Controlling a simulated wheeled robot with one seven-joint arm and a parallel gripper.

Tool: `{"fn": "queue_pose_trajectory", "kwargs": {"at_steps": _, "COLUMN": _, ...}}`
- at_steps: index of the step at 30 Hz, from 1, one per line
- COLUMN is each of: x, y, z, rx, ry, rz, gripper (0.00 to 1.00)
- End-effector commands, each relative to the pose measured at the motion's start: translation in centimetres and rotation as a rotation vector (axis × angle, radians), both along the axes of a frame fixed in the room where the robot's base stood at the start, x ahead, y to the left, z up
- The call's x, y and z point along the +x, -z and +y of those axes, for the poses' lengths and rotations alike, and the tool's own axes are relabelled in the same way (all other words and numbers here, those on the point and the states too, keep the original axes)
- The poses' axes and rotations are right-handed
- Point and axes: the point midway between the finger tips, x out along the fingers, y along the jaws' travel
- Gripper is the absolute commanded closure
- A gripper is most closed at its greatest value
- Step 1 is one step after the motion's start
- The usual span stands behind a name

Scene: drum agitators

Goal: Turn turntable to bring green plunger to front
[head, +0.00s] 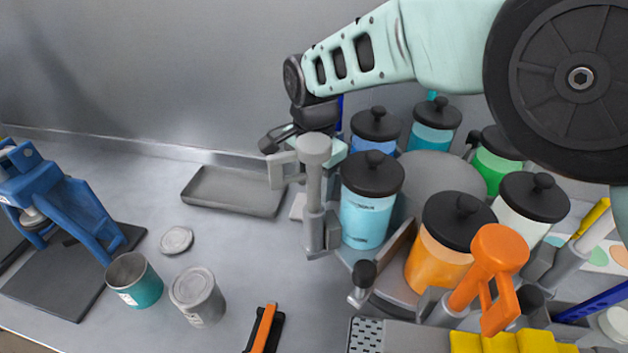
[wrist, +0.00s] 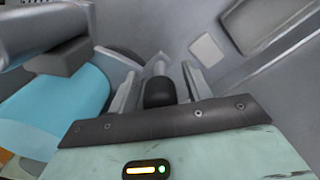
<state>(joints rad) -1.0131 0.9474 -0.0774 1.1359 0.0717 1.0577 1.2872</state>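The grey turntable (head: 432,178) carries several drums with black lids. The green drum (head: 493,170) is at its back right, partly behind my arm; no green plunger handle is visible. The light blue drum (head: 365,217) is at the front left and the orange drum (head: 435,262) at the front. My gripper (head: 287,165) is at the turntable's left side, partly behind a grey upright handle (head: 314,150). In the wrist view, its fingers (wrist: 160,88) stand apart on either side of a black knob (wrist: 160,93), with gaps visible. The light blue drum shows to the left (wrist: 62,105).
An orange-handled lever (head: 498,248) stands at the front right, above yellow blocks (head: 505,342). Another black knob (head: 364,272) projects at the turntable's front. A grey tray (head: 232,190), cans (head: 198,297) and a blue press (head: 60,195) are to the left.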

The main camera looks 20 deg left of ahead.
Motion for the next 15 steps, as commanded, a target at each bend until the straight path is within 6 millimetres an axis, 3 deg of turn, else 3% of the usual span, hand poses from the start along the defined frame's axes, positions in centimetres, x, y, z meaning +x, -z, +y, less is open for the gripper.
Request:
{"fn": "queue_pose_trajectory", "kwargs": {"at_steps": 9, "x": 0.0, "y": -0.1, "z": 0.0, "rx": -0.001, "ry": -0.001, "rz": 0.001, "gripper": 0.51}}
{"fn": "queue_pose_trajectory", "kwargs": {"at_steps": 15, "x": 0.0, "y": -2.6, "z": 0.0, "rx": 0.002, "ry": -0.001, "rz": -0.002, "gripper": 0.51}}
